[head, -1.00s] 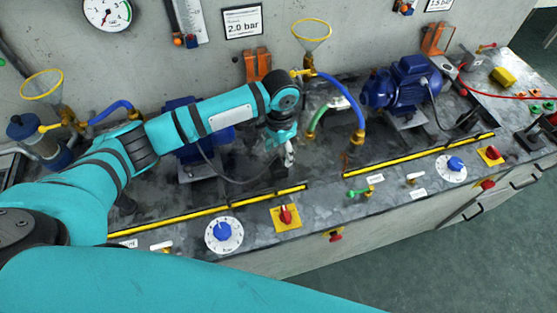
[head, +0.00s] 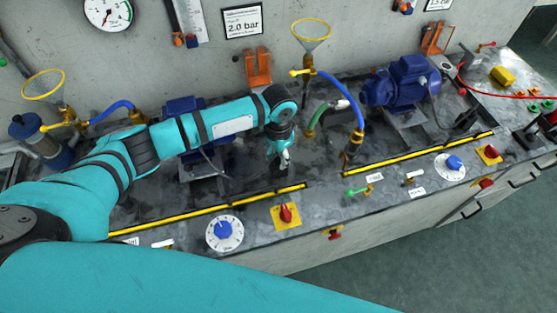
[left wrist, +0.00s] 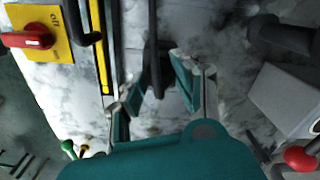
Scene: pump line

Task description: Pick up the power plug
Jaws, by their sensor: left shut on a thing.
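My left gripper (head: 283,157) points down over the bench top, just behind the red-handled switch. It also shows in the left wrist view (left wrist: 157,88), where its two teal fingers stand on either side of a dark, narrow piece, the power plug (left wrist: 156,78). The gripper is shut on it. A black cable (left wrist: 152,25) runs away from the plug toward the top of the wrist view. In the head view the plug is too small and dark to make out at the fingertips. My right gripper is not in view.
A red rotary switch on a yellow plate (head: 286,215) and a blue dial (head: 225,233) lie along the front edge. A yellow strip (head: 230,203) runs behind them. A blue motor (head: 405,82) and a blue hose (head: 345,93) stand to the right.

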